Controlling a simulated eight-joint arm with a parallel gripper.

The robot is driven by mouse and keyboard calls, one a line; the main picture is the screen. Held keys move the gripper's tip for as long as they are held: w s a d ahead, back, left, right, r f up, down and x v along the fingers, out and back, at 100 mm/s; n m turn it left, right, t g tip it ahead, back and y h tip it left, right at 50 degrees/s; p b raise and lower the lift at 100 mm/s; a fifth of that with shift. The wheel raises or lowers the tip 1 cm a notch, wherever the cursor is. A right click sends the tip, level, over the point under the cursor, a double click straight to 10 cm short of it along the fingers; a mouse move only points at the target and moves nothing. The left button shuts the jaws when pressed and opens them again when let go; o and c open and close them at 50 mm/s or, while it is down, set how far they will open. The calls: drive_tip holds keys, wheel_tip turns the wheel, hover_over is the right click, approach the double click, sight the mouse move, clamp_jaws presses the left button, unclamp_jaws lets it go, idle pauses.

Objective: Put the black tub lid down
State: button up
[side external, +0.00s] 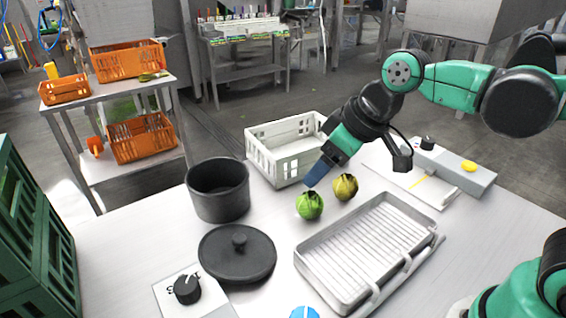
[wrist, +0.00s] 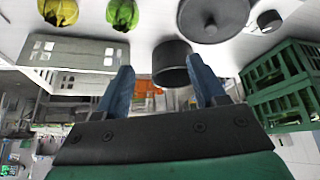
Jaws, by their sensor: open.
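The black tub lid (side external: 237,255) lies flat on the table in front of the black tub (side external: 218,190), its knob upward. The lid also shows at the top of the wrist view (wrist: 214,17), with the tub (wrist: 171,64) beside it. The tub stands upright and uncovered. My gripper (side external: 311,180) is above the table near the green vegetable, to the right of the tub and apart from the lid. In the wrist view my gripper (wrist: 160,82) has its two blue fingers spread with nothing between them.
A green vegetable (side external: 309,205) and a yellowish one (side external: 344,187) sit near my gripper. A white crate (side external: 256,155) stands behind, and a ribbed grey tray (side external: 312,263) lies at right. A dial box (side external: 166,292) is beside the lid; green crates (side external: 62,262) stand at left.

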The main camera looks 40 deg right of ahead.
drive_tip(key=s+d+f+m+t+h, duration=0.1)
drive_tip(key=s+d+f+m, duration=0.1)
drive_tip(key=s+d+m, duration=0.1)
drive_tip(key=d+m, duration=0.1)
drive_tip(key=d, duration=0.1)
drive_tip(key=shift+d+f+t+h, duration=0.15)
drive_tip(key=shift+d+t+h, duration=0.15)
drive_tip(key=shift+d+h, duration=0.1)
